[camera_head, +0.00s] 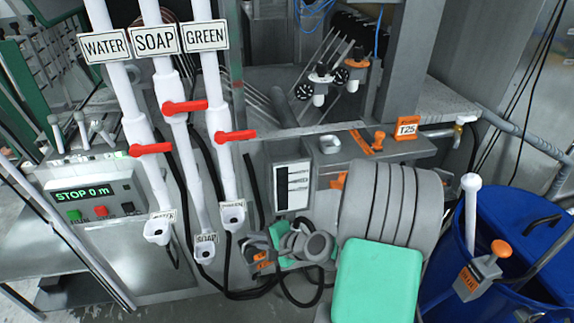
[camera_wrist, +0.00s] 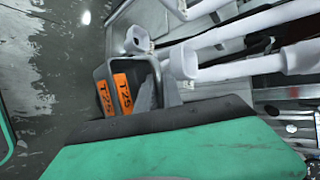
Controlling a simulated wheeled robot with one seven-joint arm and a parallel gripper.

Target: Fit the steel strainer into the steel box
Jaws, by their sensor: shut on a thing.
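A small grey steel container with orange T25 tags (camera_wrist: 123,93) is in the middle of the wrist view, beyond the green and grey body of my own wrist. Two tags show side by side, which fits the steel strainer and the steel box being close together, but I cannot tell where one ends or whether the strainer is seated. The same tagged group (camera_head: 262,258) shows small in the head view, low in the middle. My gripper (camera_head: 278,250) is at its right side, shut on the strainer, as far as I can tell. Its fingertips are mostly hidden by my wrist.
White WATER, SOAP and GREEN pipes with red levers end in white spouts (camera_head: 205,248) just left of my gripper. A control panel (camera_head: 100,207) stands at far left. A blue barrel (camera_head: 460,262) is at right. A steel shelf (camera_head: 450,145) lies behind my arm.

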